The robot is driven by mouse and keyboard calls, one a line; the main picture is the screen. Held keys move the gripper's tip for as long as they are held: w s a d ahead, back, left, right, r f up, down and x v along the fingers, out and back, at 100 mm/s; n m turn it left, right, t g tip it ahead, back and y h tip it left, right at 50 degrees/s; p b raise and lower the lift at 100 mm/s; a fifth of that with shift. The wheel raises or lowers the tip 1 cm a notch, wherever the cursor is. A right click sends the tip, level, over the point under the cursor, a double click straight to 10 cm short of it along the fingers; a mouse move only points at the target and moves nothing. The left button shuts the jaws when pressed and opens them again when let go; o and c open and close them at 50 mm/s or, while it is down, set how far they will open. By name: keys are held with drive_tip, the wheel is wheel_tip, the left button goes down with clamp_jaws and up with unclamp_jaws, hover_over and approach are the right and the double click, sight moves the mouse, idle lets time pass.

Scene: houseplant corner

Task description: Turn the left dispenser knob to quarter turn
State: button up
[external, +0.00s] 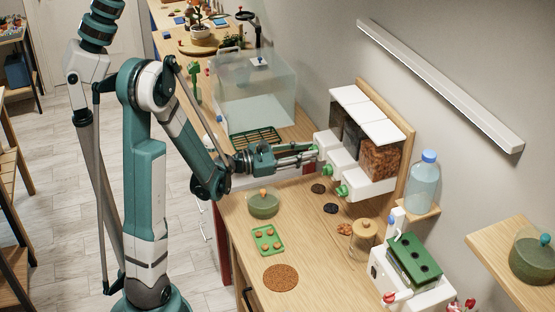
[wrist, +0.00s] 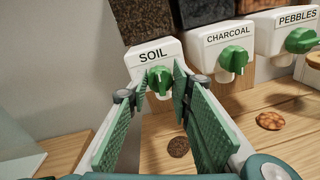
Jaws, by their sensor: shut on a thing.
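The left dispenser knob (wrist: 159,79) is green and sits on the white spout labelled SOIL (wrist: 153,53) in the wrist view. My gripper (wrist: 157,88) has its two green-padded fingers on either side of this knob and is shut on it. In the external view my gripper (external: 313,155) reaches from the left to the far end of the dispenser row. The fingers partly cover the knob there. How far the knob is turned is hard to tell.
Green knobs on CHARCOAL (wrist: 233,59) and PEBBLES (wrist: 301,40) stand close to the right. A glass tank (external: 254,90) stands behind my arm.

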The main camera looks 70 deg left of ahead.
drive_tip(key=m, duration=1.2)
drive_tip(key=shift+d+g+y+b, duration=0.2)
drive_tip(key=shift+g+y+b, duration=0.1)
drive_tip(key=shift+g+b, duration=0.1)
drive_tip(key=shift+f+m+y, duration=0.1)
drive_tip(key=shift+m+y, duration=0.2)
drive_tip(key=shift+m, duration=1.6)
drive_tip(key=shift+c, duration=0.2)
drive_tip(key=o, duration=0.9)
drive_tip(key=shift+s+r, duration=0.15)
drive_tip(key=shift+s, duration=1.85)
drive_tip(key=shift+s+r, duration=0.2)
drive_tip(key=shift+s, duration=1.8)
drive_tip(key=shift+s+r, duration=0.15)
drive_tip(key=shift+s, duration=1.85)
